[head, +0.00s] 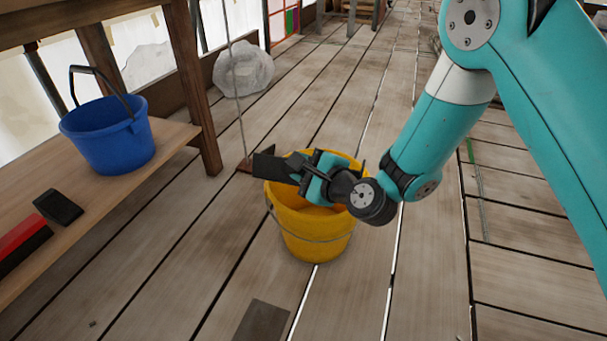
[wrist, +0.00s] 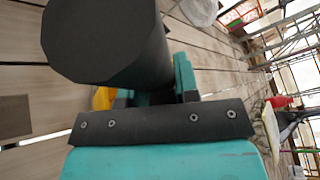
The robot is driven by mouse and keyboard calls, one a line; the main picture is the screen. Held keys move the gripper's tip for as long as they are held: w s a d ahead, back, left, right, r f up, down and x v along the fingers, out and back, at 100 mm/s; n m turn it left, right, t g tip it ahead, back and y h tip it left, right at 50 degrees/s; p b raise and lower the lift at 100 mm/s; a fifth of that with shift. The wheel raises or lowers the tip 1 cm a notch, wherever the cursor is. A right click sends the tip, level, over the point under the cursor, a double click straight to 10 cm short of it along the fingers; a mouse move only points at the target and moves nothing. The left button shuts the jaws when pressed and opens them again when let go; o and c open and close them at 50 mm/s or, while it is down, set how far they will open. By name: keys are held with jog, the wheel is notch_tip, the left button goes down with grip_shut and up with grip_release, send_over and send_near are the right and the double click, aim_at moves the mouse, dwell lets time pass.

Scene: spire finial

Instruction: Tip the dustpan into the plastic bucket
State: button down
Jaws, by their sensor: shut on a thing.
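A yellow bucket (head: 312,232) stands upright on the plank floor, with its wire handle hanging down the front. My gripper (head: 303,168) is over the bucket's opening and shut on a dark, flat dustpan (head: 268,167). The dustpan points left, and its free end reaches past the bucket's left rim. I cannot see what lies on it. A blue bucket (head: 108,140) with a raised dark handle stands on the wooden bench at left. In the wrist view, a sliver of the yellow bucket (wrist: 103,98) shows behind my arm; the dustpan cannot be made out there.
The wooden bench (head: 165,150) also holds a small black block (head: 58,207) and a red and black object (head: 24,238). A dark flat plate (head: 262,321) lies on the floor in front.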

jog(key=s+a+f+n+t+b, duration=0.1)
jog(key=f+b, duration=0.4)
jog(key=b, duration=0.9)
jog(key=shift+s+n+t+y+b, duration=0.3)
jog(key=shift+s+n+t+y, duration=0.15)
jog(key=shift+s+n, duration=0.6)
jog(key=shift+s+r, duration=0.1)
